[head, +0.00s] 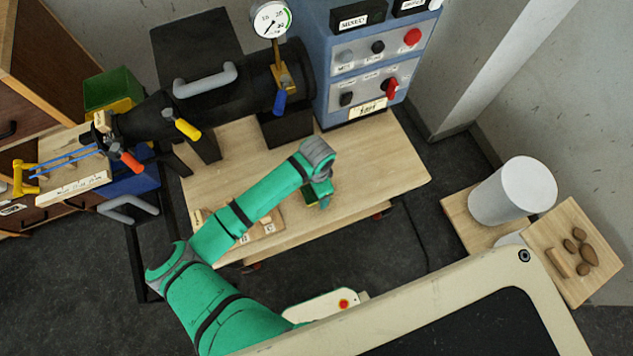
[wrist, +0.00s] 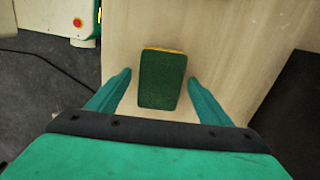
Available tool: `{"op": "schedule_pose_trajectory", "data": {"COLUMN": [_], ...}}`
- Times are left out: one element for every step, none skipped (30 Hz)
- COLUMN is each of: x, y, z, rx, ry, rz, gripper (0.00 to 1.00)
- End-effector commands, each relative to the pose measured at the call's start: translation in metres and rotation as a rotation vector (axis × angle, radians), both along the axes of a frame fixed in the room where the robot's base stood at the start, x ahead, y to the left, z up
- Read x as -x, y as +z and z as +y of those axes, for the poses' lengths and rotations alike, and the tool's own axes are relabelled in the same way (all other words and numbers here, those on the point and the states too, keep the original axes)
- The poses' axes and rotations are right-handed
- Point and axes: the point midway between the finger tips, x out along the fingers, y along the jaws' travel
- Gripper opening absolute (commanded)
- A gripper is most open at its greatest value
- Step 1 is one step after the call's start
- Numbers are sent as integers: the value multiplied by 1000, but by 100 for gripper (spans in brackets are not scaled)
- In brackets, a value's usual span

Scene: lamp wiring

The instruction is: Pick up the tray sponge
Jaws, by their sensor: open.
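The tray sponge (wrist: 162,82) is a dark green block with a thin yellow edge at its far end. It lies on the light wooden table (wrist: 215,35). In the wrist view my gripper (wrist: 160,80) is open, with one teal finger on each side of the sponge and a gap on both sides. The height of the fingers above the table is hard to tell. In the head view my gripper (head: 321,196) hangs over the middle of the wooden table, and a small green bit of the sponge (head: 310,196) shows beside it, mostly hidden.
A blue control panel (head: 370,70) with knobs and a black cylindrical machine (head: 210,95) stand at the back of the table. Small wooden pieces (head: 270,226) lie near its front edge beneath my arm. The table's right part is clear. A white cylinder (head: 513,190) stands farther right.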

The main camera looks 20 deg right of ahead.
Motion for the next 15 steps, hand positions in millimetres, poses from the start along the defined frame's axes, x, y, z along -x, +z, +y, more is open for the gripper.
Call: {"op": "schedule_pose_trajectory", "data": {"x": [0,0,0,0,0,0,0,0,0,0,0,0,0,0,0], "y": [-2,-2,-2,-2,-2,-2,-2,-2,-2,-2,-2,-2,-2,-2,-2], "z": [0,0,0,0,0,0,0,0,0,0,0,0,0,0,0], "rx": [-1,-1,-1,0,0,0,0,0,0,0,0,0,0,0,0], "ry": [0,0,0,0,0,0,0,0,0,0,0,0,0,0,0], "rz": [0,0,0,0,0,0,0,0,0,0,0,0,0,0,0], "gripper": [73,73,73,73,73,73,73,68,58,51,44,34,29,29,29]}}
